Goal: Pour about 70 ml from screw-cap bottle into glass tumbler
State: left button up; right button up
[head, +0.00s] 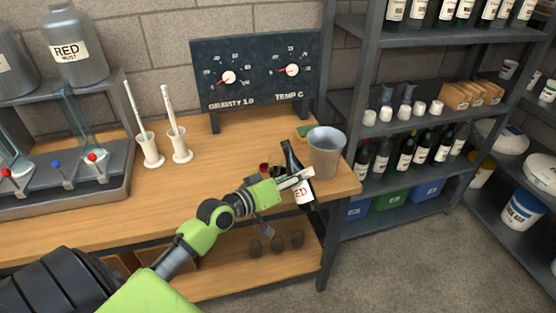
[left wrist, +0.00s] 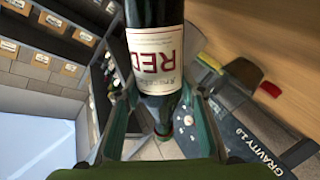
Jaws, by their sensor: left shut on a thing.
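The dark screw-cap bottle (head: 290,160) with a white RED label is held in my left gripper (head: 297,181) at the right front of the wooden bench. It leans a little, with its neck up and to the left. I cannot clearly make out a glass tumbler. My right gripper is not in view.
A grey bucket (head: 325,152) stands just behind the bottle, near the bench's right end. Small red and dark items (head: 265,169) lie to its left. Two white cylinders (head: 181,148) hold upright tubes. A gauge panel (head: 255,75) stands at the back. The middle of the bench (head: 222,150) is clear.

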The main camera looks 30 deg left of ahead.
pick_arm(q)
jog(key=shift+a+r+m, duration=0.1)
jog(key=shift+r+m, duration=0.2)
jog(key=shift+m, duration=0.6)
jog(key=shift+r+m+t, duration=0.25)
jog(key=shift+m+t, duration=0.25)
jog(key=shift+m, duration=0.6)
jog(key=shift+m+t+b, duration=0.3)
jog(key=shift+m, duration=0.7)
jog(key=shift+w+f+m+t+y+b, duration=0.15)
jog(key=shift+m+t+y+b, duration=0.2)
jog(key=shift+m, duration=0.25)
